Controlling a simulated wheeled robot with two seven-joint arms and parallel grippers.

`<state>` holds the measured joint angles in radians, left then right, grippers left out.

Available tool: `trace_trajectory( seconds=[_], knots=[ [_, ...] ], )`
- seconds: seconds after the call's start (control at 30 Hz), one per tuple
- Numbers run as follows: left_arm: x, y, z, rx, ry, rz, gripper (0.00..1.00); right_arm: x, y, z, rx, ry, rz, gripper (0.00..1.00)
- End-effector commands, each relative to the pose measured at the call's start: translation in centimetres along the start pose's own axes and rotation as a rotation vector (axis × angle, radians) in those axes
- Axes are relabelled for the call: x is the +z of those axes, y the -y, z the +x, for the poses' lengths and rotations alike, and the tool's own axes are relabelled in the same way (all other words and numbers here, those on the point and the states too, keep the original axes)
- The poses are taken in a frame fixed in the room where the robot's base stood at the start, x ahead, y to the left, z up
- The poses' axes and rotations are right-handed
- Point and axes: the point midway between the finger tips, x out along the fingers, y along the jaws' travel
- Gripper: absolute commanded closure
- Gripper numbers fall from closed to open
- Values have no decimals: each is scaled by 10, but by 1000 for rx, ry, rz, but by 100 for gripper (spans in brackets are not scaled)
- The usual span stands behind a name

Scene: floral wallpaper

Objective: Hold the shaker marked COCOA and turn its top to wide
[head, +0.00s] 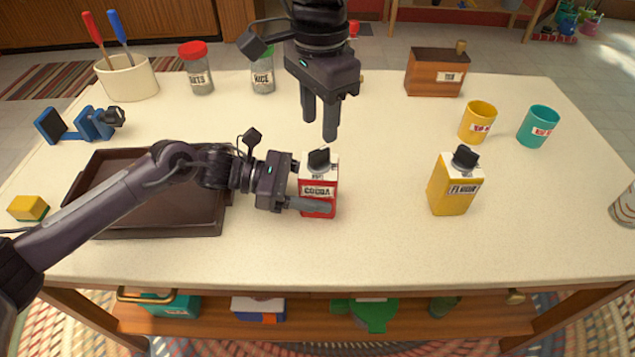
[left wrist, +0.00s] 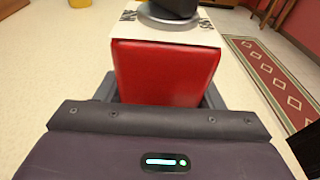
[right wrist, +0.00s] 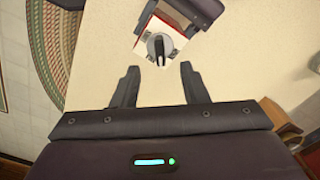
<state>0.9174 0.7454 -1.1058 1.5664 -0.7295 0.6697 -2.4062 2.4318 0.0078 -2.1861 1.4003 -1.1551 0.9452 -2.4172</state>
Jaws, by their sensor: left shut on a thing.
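The red shaker marked COCOA (head: 318,190) stands upright on the table, with a white upper part and a grey dial with a dark knob (head: 320,157) on top. My left gripper (head: 312,204) is shut on its body from the left; the red side also fills the middle of the left wrist view (left wrist: 165,72). My right gripper (head: 320,119) is above and behind the shaker, pointing down, open and empty. In the right wrist view the knob (right wrist: 158,48) lies beyond the two open fingers (right wrist: 155,85), apart from them. The dial's markings are too small to read.
A yellow shaker marked FLOUR (head: 453,190) stands to the right. A dark tray (head: 150,232) lies under my left arm. Jars (head: 200,75), yellow and teal mugs (head: 477,122) and a wooden box (head: 435,75) stand farther back. The table between the two shakers is clear.

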Motion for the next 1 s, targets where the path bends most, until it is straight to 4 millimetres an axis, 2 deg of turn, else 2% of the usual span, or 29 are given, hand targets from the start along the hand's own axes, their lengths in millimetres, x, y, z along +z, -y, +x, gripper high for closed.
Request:
trace_trajectory(
  seconds=[0.2, 0.4, 0.6, 0.87, 0.9, 1.0],
  knots=[
    [0, 0, 0, 0, 0, 0, 60, 0, 0, 33, 3, 3, -1, 60],
    [0, 0, 0, 0, 0, 0, 60, 0, 0, 54, 1, 1, -1, 60],
    [0, 0, 0, 0, 0, 0, 60, 0, 0, 64, -1, 1, -2, 60],
    [0, 0, 0, 0, 0, 0, 60, 0, 0, 65, -1, 0, -1, 60],
    [0, 0, 0, 0, 0, 0, 60, 0, 0, 65, -1, 0, -1, 61],
    [0, 0, 0, 0, 0, 0, 60, 0, 0, 65, -1, 0, -1, 74]
  ],
)
